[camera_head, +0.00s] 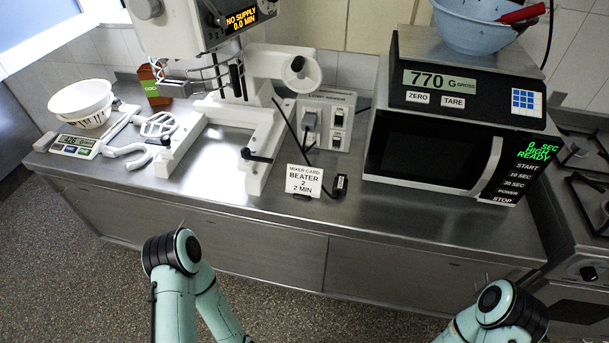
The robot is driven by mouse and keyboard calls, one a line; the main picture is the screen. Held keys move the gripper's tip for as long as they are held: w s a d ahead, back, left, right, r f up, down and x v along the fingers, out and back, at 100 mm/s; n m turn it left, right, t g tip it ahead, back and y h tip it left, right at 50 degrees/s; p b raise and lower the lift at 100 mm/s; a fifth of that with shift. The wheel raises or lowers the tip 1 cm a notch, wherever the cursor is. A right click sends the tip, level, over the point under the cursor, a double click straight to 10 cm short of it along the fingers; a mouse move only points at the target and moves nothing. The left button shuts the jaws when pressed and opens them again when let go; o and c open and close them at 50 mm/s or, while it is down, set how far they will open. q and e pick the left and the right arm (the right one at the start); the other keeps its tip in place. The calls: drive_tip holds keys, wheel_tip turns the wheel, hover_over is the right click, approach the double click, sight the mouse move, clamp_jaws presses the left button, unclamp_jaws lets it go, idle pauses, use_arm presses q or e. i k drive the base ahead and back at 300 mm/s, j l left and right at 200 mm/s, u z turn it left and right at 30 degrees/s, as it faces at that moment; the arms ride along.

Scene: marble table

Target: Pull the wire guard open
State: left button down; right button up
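A white stand mixer (182,28) stands on the steel counter, its display reading "NO SUPPLY 0.0 MIN". The wire guard (206,76) is a set of curved thin metal wires under the mixer head, on its left front side. I cannot tell for sure whether it is shut or partly swung. No bowl shows between the mixer's base legs (262,150). Two teal arm links of mine with black joints show at the bottom, left and right, below the counter edge and well apart from the guard.
A flat beater (158,124) and a hook (124,151) lie left of the mixer, near a white bowl (80,102) and small scale (75,146). A "BEATER 2 2 MIN" card (304,181), black plug (340,186), socket panel (325,122) and microwave (432,160) are to the right.

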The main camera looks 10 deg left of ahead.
sight(166, 88)
drive_tip(key=u, duration=1.55)
